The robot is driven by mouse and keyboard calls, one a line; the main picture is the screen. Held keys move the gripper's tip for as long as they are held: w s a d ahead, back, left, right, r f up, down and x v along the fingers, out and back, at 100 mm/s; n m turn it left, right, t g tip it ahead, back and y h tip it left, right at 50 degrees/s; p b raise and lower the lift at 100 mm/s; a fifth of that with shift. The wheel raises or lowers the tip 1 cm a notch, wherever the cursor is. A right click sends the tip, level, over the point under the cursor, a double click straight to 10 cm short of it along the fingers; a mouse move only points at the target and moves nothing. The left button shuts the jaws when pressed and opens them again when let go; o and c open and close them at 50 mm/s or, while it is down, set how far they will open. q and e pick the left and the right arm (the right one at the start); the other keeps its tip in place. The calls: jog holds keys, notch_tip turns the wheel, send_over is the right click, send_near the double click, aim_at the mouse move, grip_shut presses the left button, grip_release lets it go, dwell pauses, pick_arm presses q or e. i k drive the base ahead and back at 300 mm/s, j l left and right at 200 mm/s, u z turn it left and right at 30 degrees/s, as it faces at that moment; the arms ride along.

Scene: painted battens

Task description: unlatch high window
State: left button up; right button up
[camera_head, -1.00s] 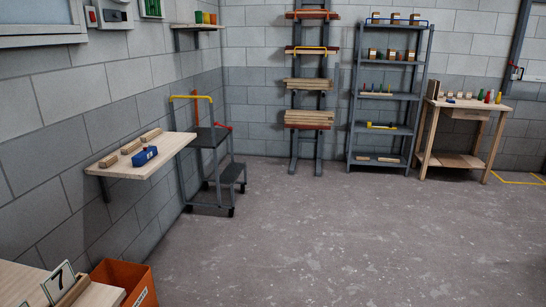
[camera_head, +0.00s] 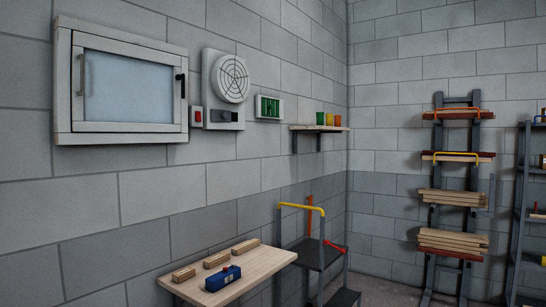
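The high window (camera_head: 124,86) is on the left wall, in a pale grey frame with a frosted pane. Its sash looks closed. A dark latch handle (camera_head: 182,84) is on the right side of the sash. A grey vertical pull bar (camera_head: 84,76) is on the left side. Neither of my grippers shows in the head view.
A fan unit (camera_head: 228,88) and a red switch (camera_head: 197,117) are right of the window. Below, a wall table (camera_head: 262,266) holds wooden blocks and a blue box (camera_head: 223,278). A step stool with yellow rail (camera_head: 302,208) stands beside it. A timber rack (camera_head: 454,200) is at the back.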

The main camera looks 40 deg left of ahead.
aim_at(179, 77)
jog(key=i+u, duration=0.3)
jog(key=i, duration=0.3)
jog(key=i+l+u, duration=0.3)
jog(key=i, duration=0.3)
jog(key=i+u, duration=0.25)
jog(key=u, duration=0.25)
jog(key=i+u, duration=0.3)
jog(key=u, duration=0.15)
jog(key=i+l+u, duration=0.1)
jog(key=i+u, duration=0.15)
jog(key=u, duration=0.25)
jog(key=i+l+u, duration=0.15)
jog(key=i+u, duration=0.15)
jog(key=u, duration=0.15)
jog(key=i+l+u, duration=0.2)
jog(key=u, duration=0.3)
jog(key=i+l+u, duration=0.45)
jog(key=k+j, duration=0.05)
jog(key=k, duration=0.05)
